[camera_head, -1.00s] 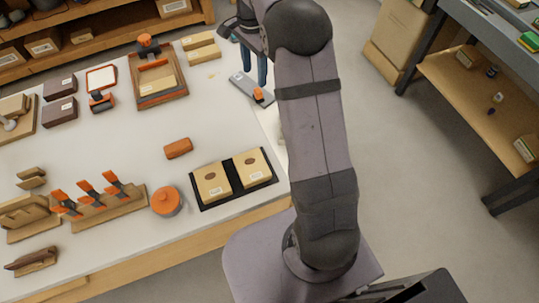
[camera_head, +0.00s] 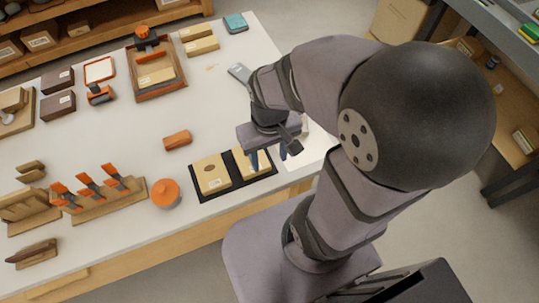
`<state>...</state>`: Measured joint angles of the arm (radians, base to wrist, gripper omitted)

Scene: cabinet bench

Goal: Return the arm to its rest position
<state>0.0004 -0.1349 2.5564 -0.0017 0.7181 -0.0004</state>
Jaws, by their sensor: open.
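My gripper (camera_head: 268,158) is open and points down above the right end of the black tray (camera_head: 206,197) near the bench's front right corner. Its jaws look empty, with one finger in front of the right tan box (camera_head: 243,166). I cannot tell whether the finger touches that box. The left tan box (camera_head: 211,173) lies flat in the tray, clear of the gripper. My arm is folded, with its elbow large at the right of the view.
An orange block (camera_head: 177,140) and a round orange container (camera_head: 165,193) are left of the tray. Wooden racks with orange-handled clamps (camera_head: 88,186) stand at the front left. A wooden tray (camera_head: 178,84) and a teal item (camera_head: 235,22) lie farther back.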

